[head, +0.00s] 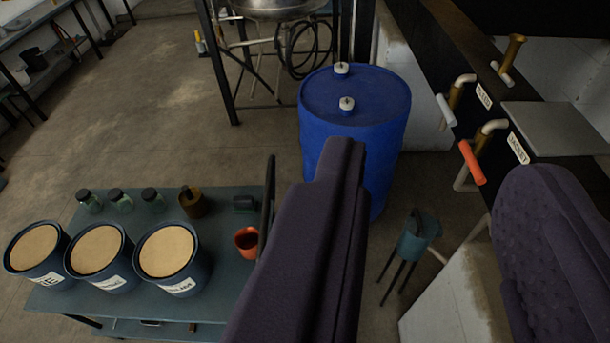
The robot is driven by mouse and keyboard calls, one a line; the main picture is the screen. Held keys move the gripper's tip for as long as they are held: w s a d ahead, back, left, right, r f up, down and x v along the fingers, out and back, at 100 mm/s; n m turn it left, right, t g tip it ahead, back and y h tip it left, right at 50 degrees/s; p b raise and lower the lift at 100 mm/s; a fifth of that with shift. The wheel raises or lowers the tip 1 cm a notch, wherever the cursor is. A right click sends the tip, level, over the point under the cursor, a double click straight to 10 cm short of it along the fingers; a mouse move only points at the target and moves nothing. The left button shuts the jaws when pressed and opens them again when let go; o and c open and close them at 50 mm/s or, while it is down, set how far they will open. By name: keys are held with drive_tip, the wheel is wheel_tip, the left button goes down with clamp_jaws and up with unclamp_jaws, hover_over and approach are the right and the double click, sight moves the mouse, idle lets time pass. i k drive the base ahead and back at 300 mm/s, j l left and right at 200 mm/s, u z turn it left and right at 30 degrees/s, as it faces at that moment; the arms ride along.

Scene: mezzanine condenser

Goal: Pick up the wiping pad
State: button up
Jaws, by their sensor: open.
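My gripper (440,165) is open and empty, its two dark purple fingers large in the foreground. The right finger has a dimpled pad face. I cannot identify the wiping pad for certain. A small dark green block (244,203) lies on the blue-green table at lower left, near its back right corner, and could be the pad. It is left of my left finger and well apart from it. That finger hides the table's right part.
The table (215,285) bears three tan-topped tubs (97,251), several green jars (120,200), a brown pot (192,203) and an orange cup (247,242). A blue drum (330,105) stands ahead. A three-legged stand (418,235), orange-handled valve (471,162) and grey plate (555,128) are right. Floor at left is clear.

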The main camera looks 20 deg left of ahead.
sight(241, 204)
drive_tip(key=i+z, duration=0.2)
drive_tip(key=i, duration=0.9)
drive_tip(key=i+u, duration=0.3)
drive_tip(key=u, duration=0.15)
drive_tip(key=i+l+u, duration=0.1)
drive_tip(key=i+u, duration=0.3)
drive_tip(key=i+l+u, duration=0.2)
drive_tip(key=u, duration=0.25)
drive_tip(key=i+l+u, duration=0.2)
drive_tip(key=i+u, duration=0.2)
drive_tip(key=i+l+u, duration=0.4)
drive_tip(key=k+j, duration=0.05)
drive_tip(key=j, duration=0.05)
